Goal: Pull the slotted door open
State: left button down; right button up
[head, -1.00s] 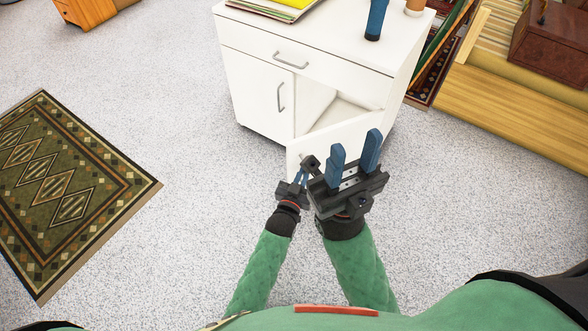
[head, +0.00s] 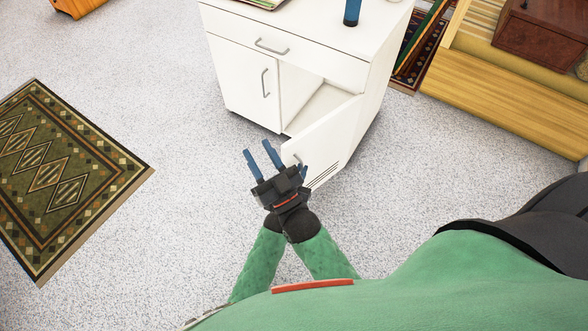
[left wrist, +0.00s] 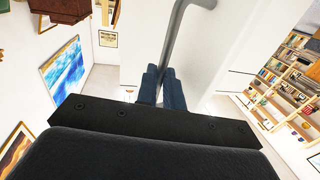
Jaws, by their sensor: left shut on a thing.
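The white slotted door (head: 326,138) stands ajar on the right side of the cabinet's front, with its dark slots low on its outer face. My left gripper (head: 303,171) is at this door, largely hidden behind my right gripper in the head view. In the left wrist view, its blue fingers (left wrist: 163,84) are shut on the grey bar handle (left wrist: 176,42). My right gripper (head: 259,160) is open and empty, left of the door's free edge. My forearms cross in the head view.
The white cabinet (head: 290,72) has a closed drawer and a closed left door (head: 243,85). A blue cup-like object (head: 352,12) stands on top. A patterned rug (head: 60,185) lies at left, and a wooden bench (head: 490,105) is at right. Speckled floor around the cabinet is clear.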

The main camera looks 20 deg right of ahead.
pick_arm(q)
jog(key=shift+s+d+r, duration=0.1)
jog(key=shift+d+r, duration=0.15)
pick_arm(e)
jog(key=shift+a+f+g, duration=0.2)
jog(key=shift+f+g, duration=0.2)
jog(key=shift+f, duration=0.45)
pick_arm(q)
jog(key=c, duration=1.6)
grip_release()
jog(key=shift+c, duration=0.2)
jog(key=shift+o, duration=0.6)
jog(key=shift+f, duration=0.15)
pick_arm(e)
jog(key=shift+d, duration=0.1)
pick_arm(q)
jog(key=shift+s+a, duration=0.1)
jog(key=shift+a, duration=0.05)
pick_arm(e)
jog(key=shift+r, duration=0.1)
